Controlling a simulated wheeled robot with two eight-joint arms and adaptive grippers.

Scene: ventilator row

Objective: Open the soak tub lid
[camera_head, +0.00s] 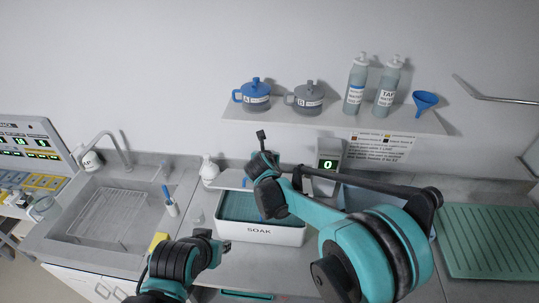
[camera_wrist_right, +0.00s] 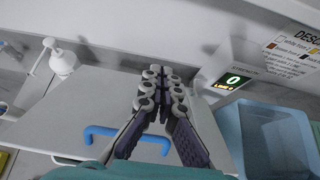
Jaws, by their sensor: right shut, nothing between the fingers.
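The white soak tub (camera_head: 262,235), marked SOAK, stands on the counter with teal liquid showing inside. Its pale lid (camera_head: 232,178) shows at the tub's back edge, partly hidden by my right arm; the front of the tub is uncovered. In the right wrist view the lid (camera_wrist_right: 85,110) is a flat panel with a blue handle (camera_wrist_right: 125,135). My right gripper (camera_wrist_right: 163,85) is shut and empty over the lid panel, its fingers beyond the handle. My left gripper (camera_head: 226,248) is by the tub's front left corner; its finger opening is unclear.
A sink (camera_head: 105,220) lies left, with a white pump bottle (camera_head: 209,170) behind the tub's left end. A display (camera_head: 328,163) reading 0 stands behind. A blue bin (camera_wrist_right: 268,140) is right of the lid. A shelf (camera_head: 340,117) with pots and bottles hangs above.

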